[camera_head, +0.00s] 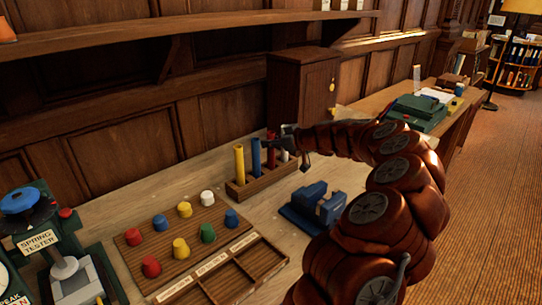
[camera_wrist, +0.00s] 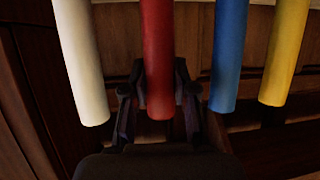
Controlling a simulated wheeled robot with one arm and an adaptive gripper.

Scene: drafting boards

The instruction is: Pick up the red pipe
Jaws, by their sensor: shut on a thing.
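The red pipe (camera_wrist: 158,60) stands between the two fingers of my gripper (camera_wrist: 160,95) in the wrist view, and the fingers are shut on it. In the head view the red pipe (camera_head: 271,150) is upright in a wooden rack (camera_head: 262,182), partly hidden by my gripper (camera_head: 285,146). I cannot tell whether its lower end is clear of the rack. A blue pipe (camera_head: 256,157) and a yellow pipe (camera_head: 239,164) stand to its left in the head view. A white pipe (camera_wrist: 82,60) stands on its other side in the wrist view.
A wooden board with several coloured pegs (camera_head: 182,230) and an empty divided tray (camera_head: 240,270) lie in front of the rack. A blue block-like device (camera_head: 312,205) stands to the right, near my arm. A wooden cabinet (camera_head: 300,90) stands behind. A spring tester (camera_head: 40,240) is at left.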

